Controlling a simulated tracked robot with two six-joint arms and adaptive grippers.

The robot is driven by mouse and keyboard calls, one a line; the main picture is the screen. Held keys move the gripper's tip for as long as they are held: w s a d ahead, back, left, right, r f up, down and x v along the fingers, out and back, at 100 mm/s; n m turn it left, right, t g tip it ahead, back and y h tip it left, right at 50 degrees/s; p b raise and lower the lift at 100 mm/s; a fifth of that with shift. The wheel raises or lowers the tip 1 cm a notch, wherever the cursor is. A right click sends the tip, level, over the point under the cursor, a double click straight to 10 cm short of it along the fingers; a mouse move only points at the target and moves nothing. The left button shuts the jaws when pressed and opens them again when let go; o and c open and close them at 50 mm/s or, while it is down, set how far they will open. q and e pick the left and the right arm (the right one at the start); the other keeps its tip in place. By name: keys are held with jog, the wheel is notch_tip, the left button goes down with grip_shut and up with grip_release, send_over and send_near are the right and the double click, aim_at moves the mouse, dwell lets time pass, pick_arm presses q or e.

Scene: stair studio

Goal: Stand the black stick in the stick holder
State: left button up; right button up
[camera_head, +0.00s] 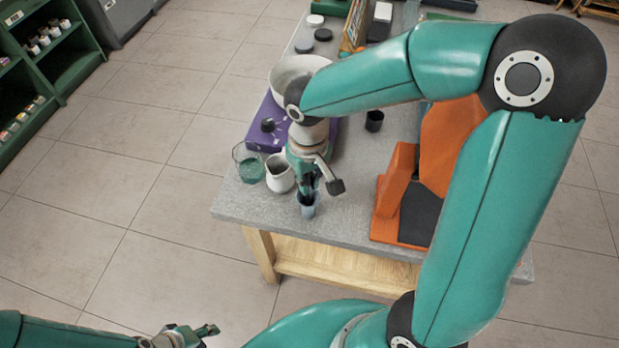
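A small blue-grey cup, which looks like the stick holder (308,210), stands near the front edge of the grey table. A dark narrow shape, apparently the black stick (308,188), shows at its mouth, roughly upright. Its upper part is hidden by my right gripper, and I cannot tell how deep it sits.
A white pitcher (280,174) and a glass (248,165) stand just left of the holder. Open floor lies left.

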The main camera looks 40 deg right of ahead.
jog(key=o, duration=0.4)
jog(key=shift+o, duration=0.2)
notch_tip(320, 180, up, 12)
jog(key=shift+r, duration=0.15)
dwell(0.6)
